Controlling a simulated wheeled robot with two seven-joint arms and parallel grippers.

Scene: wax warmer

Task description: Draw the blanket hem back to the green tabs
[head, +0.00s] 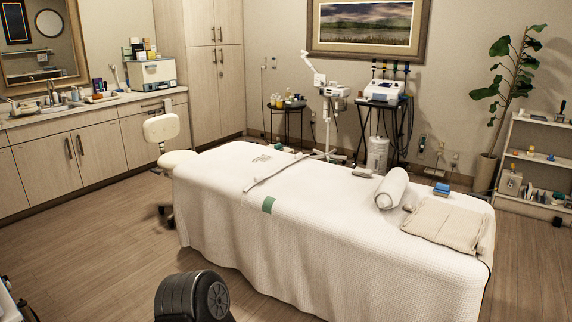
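A white textured blanket (330,240) covers the treatment bed and hangs down its near side. A narrow raised band, which looks like the blanket hem (275,173), runs slantwise across the top, left of the middle. One green tab (268,205) shows at the near top edge, below the near end of that band. Neither of my grippers is in view.
A rolled towel (391,188), a folded beige towel (442,222) and a small blue item (441,189) lie at the bed's right end. A white stool (163,130) stands beyond the left end. Wooden floor (90,240) is open at the left.

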